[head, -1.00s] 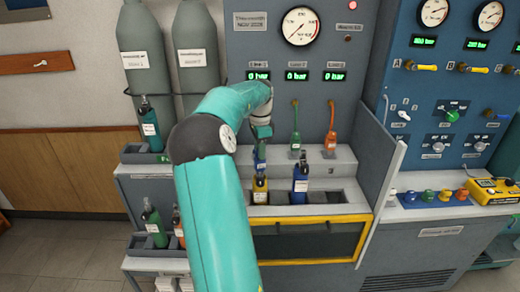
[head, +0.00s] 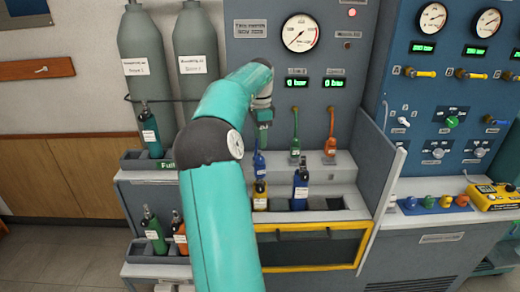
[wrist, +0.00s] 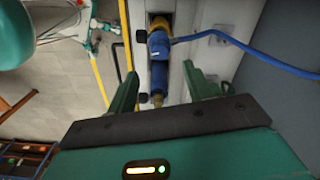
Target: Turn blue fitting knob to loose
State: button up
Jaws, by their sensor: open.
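The blue fitting (head: 259,162) stands in the head view at the left of the bench's upper step, just above a yellow bottle (head: 260,196). In the wrist view the blue fitting (wrist: 158,45) has a blue hose (wrist: 240,58) leaving to the right. A blue cylindrical part with a brass-coloured end (wrist: 157,103) shows in line with it. My gripper (head: 263,134) is above the fitting in the head view. In the wrist view my gripper (wrist: 160,88) has its green fingers apart, one on each side of the blue part, with visible gaps.
Green (head: 295,145) and orange (head: 330,145) fittings with hoses stand to the right on the step. A blue bottle (head: 301,188) is in the rack below. A grey side panel (head: 382,180) bounds the bench at right. Grey cylinders (head: 195,75) stand behind left.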

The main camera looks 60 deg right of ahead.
notch_tip(320, 180, up, 6)
jog(key=shift+f, duration=0.1)
dwell(0.6)
